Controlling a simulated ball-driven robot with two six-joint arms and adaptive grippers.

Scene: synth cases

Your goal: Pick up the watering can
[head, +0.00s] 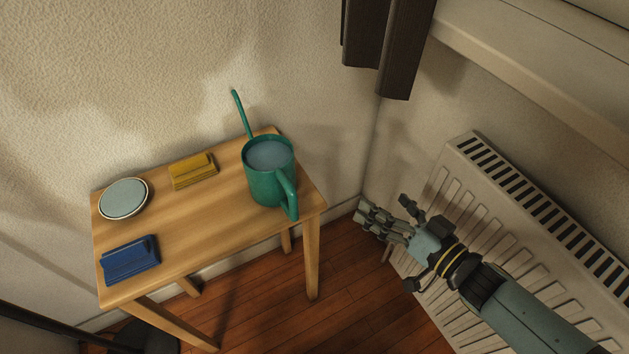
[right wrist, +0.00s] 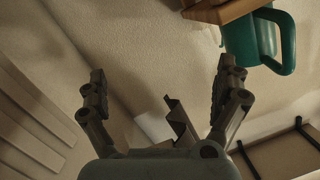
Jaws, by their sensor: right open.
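The green watering can (head: 262,188) stands upright on the right end of a small wooden table (head: 200,230). Its thin spout points to the back left and its handle faces the front right. My right gripper (head: 366,212) is to the right of the table, apart from the can, with nothing between its fingers. In the right wrist view the open fingers (right wrist: 162,88) show, with the can (right wrist: 248,42) beyond them at the upper right. My left gripper is not in view.
A round pale dish (head: 123,199), a yellow block-like item (head: 193,171) and a blue one (head: 130,261) lie on the table. A white radiator (head: 450,190) stands beside my right arm. Dark curtain (head: 390,45) hangs above. Wooden floor shows between table and radiator.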

